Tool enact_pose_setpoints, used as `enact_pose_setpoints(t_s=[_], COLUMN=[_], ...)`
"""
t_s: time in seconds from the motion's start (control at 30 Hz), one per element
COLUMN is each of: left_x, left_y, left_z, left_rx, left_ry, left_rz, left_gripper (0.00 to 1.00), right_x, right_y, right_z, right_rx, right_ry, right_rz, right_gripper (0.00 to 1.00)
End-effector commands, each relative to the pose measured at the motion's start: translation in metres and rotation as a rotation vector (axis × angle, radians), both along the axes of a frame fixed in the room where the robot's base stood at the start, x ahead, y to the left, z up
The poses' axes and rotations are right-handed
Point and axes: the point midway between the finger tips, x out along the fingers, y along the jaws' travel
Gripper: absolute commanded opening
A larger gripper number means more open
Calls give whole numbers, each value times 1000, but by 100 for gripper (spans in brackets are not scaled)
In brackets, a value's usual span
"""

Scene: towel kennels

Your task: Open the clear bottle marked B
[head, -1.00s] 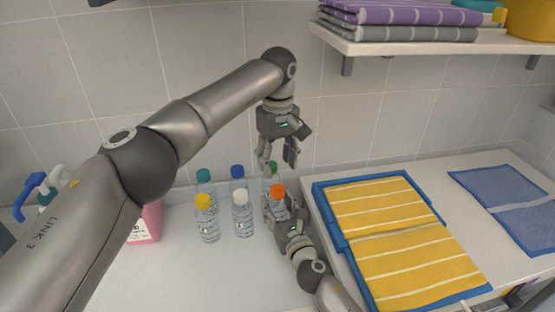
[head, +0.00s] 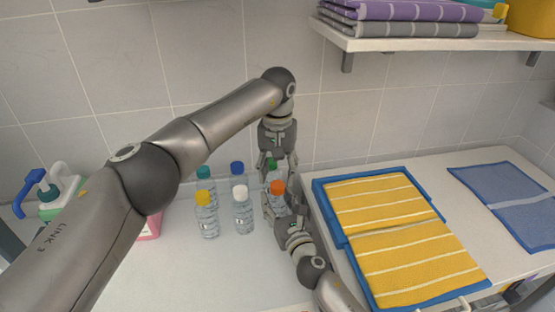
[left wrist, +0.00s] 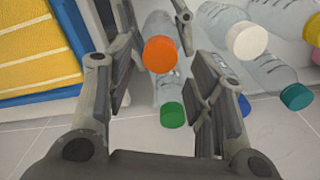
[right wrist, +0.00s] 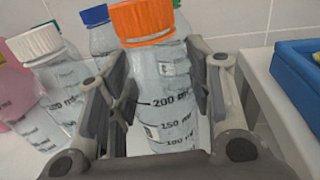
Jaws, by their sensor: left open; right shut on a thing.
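An orange-capped clear bottle (head: 277,188) stands on the counter at the right end of the bottle group. My right gripper (head: 278,208) is shut on its body; the right wrist view shows volume marks on the bottle (right wrist: 165,110). I cannot read a letter B on any bottle. My left gripper (head: 277,172) is open, pointing down just above and behind the orange cap. In the left wrist view the orange cap (left wrist: 160,54) and the green cap (left wrist: 173,115) show between its spread fingers; contact cannot be made out. The green-capped bottle (head: 272,165) is partly hidden by the left gripper.
A blue tray (head: 330,215) with yellow towels is to the right. Counter front is clear. A shelf (head: 420,43) overhangs at upper right.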

Motion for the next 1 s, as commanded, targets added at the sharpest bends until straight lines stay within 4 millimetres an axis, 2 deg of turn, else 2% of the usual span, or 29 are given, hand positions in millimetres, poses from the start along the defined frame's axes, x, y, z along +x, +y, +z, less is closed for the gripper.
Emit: enact_pose_setpoints(t_s=[0.1,0.23,0.6,0.9,0.97,1.0], left_x=[0,0,0,0,0,0], left_y=[0,0,0,0,0,0], left_z=[-18,-29,-34,-34,-34,-34], left_rx=[0,0,1,1,1,1], left_ry=[2,1,0,0,0,0], left_rz=[1,1,1,1,2,2], left_gripper=[50,50,48,10,2,1], right_x=[0,0,0,0,0,0], right_y=[0,0,0,0,0,0], right_z=[-1,-1,-1,-1,-1,-1], right_rx=[0,0,0,0,0,0], right_ry=[1,1,1,1,1,1], right_rz=[0,0,0,0,0,0], right_gripper=[0,0,0,0,0,0])
